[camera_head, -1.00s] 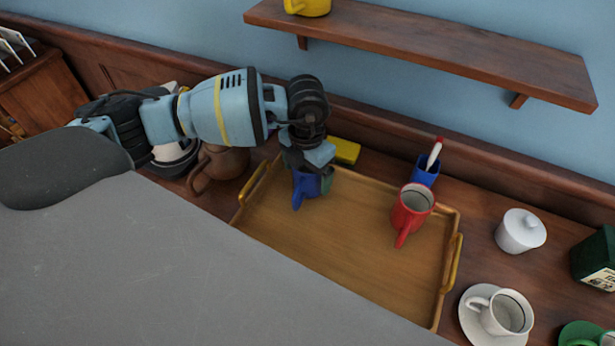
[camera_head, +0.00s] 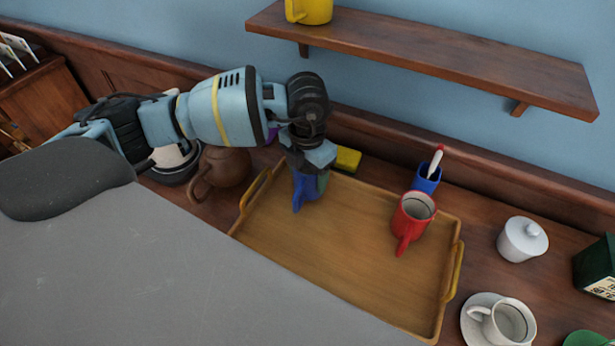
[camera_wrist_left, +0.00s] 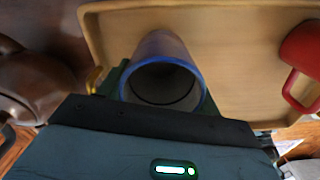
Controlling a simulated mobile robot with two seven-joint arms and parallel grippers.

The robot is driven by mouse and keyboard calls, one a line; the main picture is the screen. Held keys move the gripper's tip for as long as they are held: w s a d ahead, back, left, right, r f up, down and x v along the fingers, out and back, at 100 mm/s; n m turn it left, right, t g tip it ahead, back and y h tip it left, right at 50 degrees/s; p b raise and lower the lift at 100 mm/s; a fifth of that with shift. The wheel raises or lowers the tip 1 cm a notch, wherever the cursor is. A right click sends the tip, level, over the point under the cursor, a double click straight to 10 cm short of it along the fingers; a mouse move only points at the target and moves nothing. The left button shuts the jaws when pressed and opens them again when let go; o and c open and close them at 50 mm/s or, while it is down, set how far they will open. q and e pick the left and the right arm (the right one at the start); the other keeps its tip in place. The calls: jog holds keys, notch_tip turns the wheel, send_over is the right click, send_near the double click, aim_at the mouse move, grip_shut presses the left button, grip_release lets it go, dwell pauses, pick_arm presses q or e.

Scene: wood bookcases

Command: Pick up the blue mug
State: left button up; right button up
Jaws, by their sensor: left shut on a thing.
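The blue mug (camera_head: 304,190) is at the far left part of the wooden tray (camera_head: 340,270), partly hidden by my left gripper (camera_head: 311,172). My left gripper comes down on it from above and is shut on it. In the left wrist view the mug's open rim (camera_wrist_left: 165,85) faces the camera between the fingers, and its inside looks empty. I cannot tell whether the mug's base touches the tray. My right gripper is not in view.
A red mug (camera_head: 412,222) stands on the tray's right part. A blue holder (camera_head: 427,178) with a red-and-white utensil stands behind it. A brown teapot (camera_head: 226,166) is left of the tray, a yellow block (camera_head: 347,159) behind it. A wall shelf (camera_head: 420,55) hangs above.

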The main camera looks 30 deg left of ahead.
pick_arm(q)
jog(key=shift+r, duration=0.8)
jog(key=s+d+r, duration=0.1)
jog(key=s+d, duration=1)
jog(key=shift+d+r, duration=0.2)
jog(key=shift+d, duration=0.05)
jog(key=shift+s, duration=0.1)
